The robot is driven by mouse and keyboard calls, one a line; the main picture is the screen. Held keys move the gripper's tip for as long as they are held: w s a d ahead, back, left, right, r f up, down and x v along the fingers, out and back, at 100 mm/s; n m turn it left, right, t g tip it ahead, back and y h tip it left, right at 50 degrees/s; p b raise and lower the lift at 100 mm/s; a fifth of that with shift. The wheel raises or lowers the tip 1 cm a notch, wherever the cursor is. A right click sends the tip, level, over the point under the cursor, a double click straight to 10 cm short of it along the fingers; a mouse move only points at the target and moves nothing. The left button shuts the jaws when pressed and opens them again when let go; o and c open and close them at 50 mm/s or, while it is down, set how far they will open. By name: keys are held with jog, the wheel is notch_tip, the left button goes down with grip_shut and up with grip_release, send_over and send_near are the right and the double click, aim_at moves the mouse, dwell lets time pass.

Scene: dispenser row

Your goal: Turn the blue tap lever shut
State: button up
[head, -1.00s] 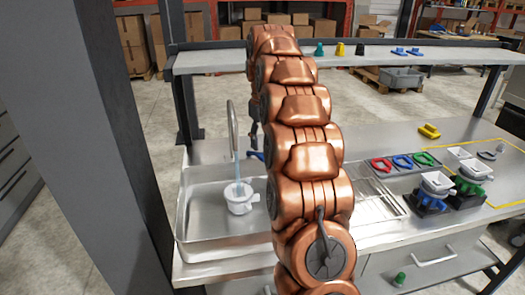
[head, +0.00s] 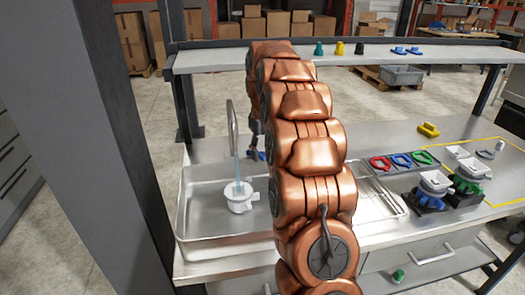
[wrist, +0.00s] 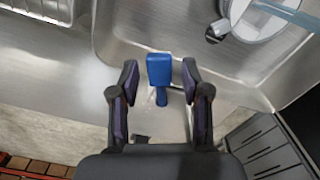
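The blue tap lever (wrist: 160,72) lies between the two fingertips of my gripper (wrist: 160,80) in the wrist view. The fingers are open, one on each side, with a gap visible on both sides. In the head view only a bit of the blue lever (head: 261,156) shows, behind the tap and beside my arm. The grey curved tap (head: 231,118) stands at the sink, and a bluish stream runs from it into a white pot (head: 239,203). My arm hides most of the area around the lever in the head view.
The steel sink (head: 196,226) surrounds the pot. A raised shelf (head: 215,60) runs behind the counter. To the right are a tray of coloured rings (head: 402,161), dispensers (head: 433,186) and a yellow object (head: 428,130). A dark post (head: 115,120) stands left.

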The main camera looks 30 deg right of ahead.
grip_shut()
dwell(0.3)
